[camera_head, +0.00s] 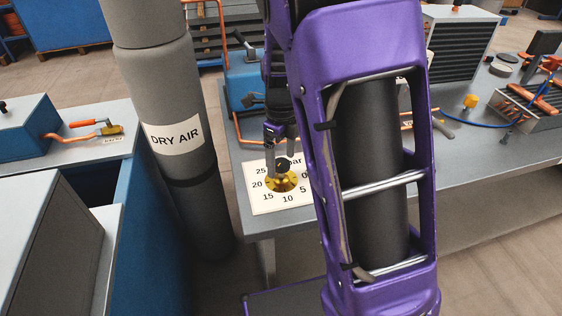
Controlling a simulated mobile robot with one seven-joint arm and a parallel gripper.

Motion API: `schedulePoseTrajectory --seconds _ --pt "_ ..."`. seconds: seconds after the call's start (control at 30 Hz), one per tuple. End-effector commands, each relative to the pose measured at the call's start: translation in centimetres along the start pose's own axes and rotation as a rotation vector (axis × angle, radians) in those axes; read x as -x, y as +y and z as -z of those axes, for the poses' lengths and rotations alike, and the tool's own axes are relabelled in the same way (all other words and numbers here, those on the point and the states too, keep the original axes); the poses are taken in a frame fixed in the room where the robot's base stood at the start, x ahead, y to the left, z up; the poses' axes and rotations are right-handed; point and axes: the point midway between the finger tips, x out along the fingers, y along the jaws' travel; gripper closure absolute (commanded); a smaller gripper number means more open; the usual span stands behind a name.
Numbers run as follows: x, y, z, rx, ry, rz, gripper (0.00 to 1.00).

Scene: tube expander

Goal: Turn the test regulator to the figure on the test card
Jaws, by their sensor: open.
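The test regulator is a round brass dial with a dark knob (283,164), at the corner of the grey bench. A white scale plate (259,201) around it carries the figures 0, 5, 10, 15, 20, 25 and the word "bar", partly covered. My gripper (281,153) is open and points down right over the knob, its fingers beside it. I cannot tell whether they touch it. My purple arm hides the right edge of the plate. The knob's pointer setting cannot be read. No test card can be made out in this view.
A grey cylinder marked "DRY AIR" (172,170) stands close left of the bench (460,160). A blue machine (243,82) is behind the regulator. A lever valve (97,126) sits on the left bench.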

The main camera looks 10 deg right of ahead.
Motion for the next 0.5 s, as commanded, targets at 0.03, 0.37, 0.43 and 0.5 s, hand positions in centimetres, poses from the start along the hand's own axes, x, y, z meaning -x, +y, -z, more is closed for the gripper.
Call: schedulePoseTrajectory --seconds 0.03,0.37,0.43,0.5 --pt "0.0 0.0 0.0 0.0 0.0 0.0 0.0" --pt "0.5 0.0 0.0 0.001 0.0 0.0 0.0" --pt "1.1 0.0 0.0 0.001 0.0 0.0 0.0" --pt "1.8 0.0 0.0 0.001 0.0 0.0 0.0"
